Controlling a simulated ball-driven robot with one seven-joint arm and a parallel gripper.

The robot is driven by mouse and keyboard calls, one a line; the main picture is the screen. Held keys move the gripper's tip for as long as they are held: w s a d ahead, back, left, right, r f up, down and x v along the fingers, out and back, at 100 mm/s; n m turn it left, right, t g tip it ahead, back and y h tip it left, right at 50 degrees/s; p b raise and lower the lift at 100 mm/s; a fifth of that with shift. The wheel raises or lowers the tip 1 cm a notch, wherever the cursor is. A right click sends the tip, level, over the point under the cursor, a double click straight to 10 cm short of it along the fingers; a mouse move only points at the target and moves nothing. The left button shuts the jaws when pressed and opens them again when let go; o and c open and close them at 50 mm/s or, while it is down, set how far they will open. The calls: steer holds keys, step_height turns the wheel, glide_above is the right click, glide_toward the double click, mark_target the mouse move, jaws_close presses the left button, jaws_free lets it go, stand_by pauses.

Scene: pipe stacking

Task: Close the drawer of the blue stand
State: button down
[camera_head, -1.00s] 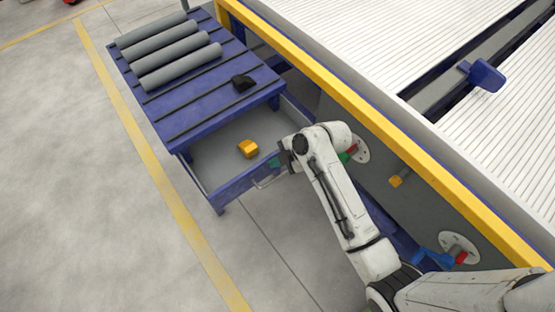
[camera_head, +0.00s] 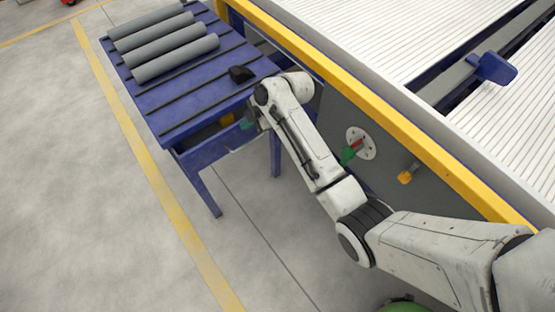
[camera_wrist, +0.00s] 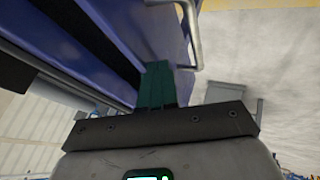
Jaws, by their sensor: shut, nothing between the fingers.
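The blue stand (camera_head: 190,100) is at the upper left in the head view. Its drawer now sits mostly under the top; a yellow item (camera_head: 227,119) shows in a narrow gap at the front edge. My arm hides part of the drawer front, so I cannot tell if it is fully in. My gripper (camera_head: 246,123), with green fingers, is shut and empty at the drawer front. In the wrist view the fingers (camera_wrist: 157,85) are against or very close to the blue drawer front (camera_wrist: 125,25), beside its pale handle (camera_wrist: 191,38).
Several grey pipes (camera_head: 165,40) and a small black object (camera_head: 240,74) lie on the stand's top. The floor left and in front is clear.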

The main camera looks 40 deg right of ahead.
steer(key=shift+w+b, duration=0.65)
steer(key=shift+w, duration=1.05)
